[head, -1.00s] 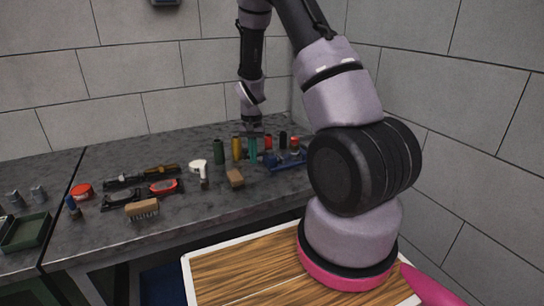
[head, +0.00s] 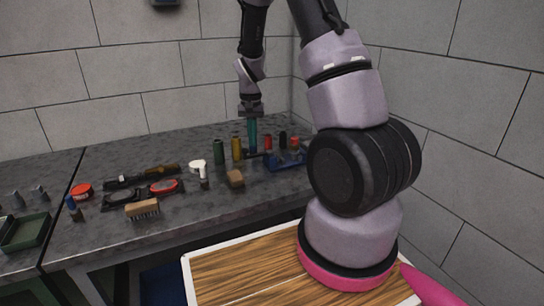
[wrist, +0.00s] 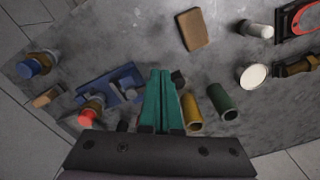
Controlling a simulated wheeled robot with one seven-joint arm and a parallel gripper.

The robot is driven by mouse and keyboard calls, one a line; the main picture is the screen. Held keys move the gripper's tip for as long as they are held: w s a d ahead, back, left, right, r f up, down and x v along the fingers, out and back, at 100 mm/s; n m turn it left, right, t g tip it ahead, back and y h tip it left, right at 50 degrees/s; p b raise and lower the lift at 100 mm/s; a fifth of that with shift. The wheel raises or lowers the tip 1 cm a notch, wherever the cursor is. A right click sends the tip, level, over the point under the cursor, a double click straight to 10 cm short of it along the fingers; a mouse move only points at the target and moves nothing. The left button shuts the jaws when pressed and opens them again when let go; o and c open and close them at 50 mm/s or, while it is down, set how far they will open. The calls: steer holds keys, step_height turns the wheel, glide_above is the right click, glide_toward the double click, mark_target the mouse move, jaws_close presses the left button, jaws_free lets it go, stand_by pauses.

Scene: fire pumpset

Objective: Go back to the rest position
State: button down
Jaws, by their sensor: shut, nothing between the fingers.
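My gripper (head: 252,149) points down above the back of the grey worktop (head: 120,222), close to a row of upright cylinders. Its teal fingers also show in the wrist view (wrist: 160,74), pressed together with nothing between them. The fingertips stand between a yellow cylinder (head: 236,148) on the left and a blue rack (head: 286,162) on the right. I cannot tell exactly how far the tips are above the worktop. Part of the area behind the fingers is hidden.
A green cylinder (head: 219,150), a red one (head: 268,142) and a brown block (head: 235,178) are close by. A white-headed item (head: 198,166), a brush (head: 142,208) and a green tray (head: 24,232) lie further left. Block walls stand behind and at right.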

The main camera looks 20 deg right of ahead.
steer(key=shift+r, duration=0.1)
stand_by(0.3)
steer(key=s+a+r+t, duration=0.1)
steer(key=s+r, duration=0.2)
steer(key=r, duration=0.4)
steer(key=s+r+t+y, duration=0.1)
steer(key=s+r, duration=0.2)
steer(key=r, duration=0.4)
steer(key=s+a+r+t, duration=0.1)
steer(key=s+r, duration=0.2)
steer(key=r, duration=0.4)
steer(key=s+r+t, duration=0.2)
steer(key=s+r, duration=0.2)
steer(key=s, duration=0.3)
steer(key=s+a+r+n+t+y, duration=0.1)
steer(key=s+r+t, duration=0.1)
steer(key=s+r, duration=0.3)
steer(key=s, duration=0.3)
steer(key=shift+s+r, duration=0.2)
steer(key=shift+s, duration=0.05)
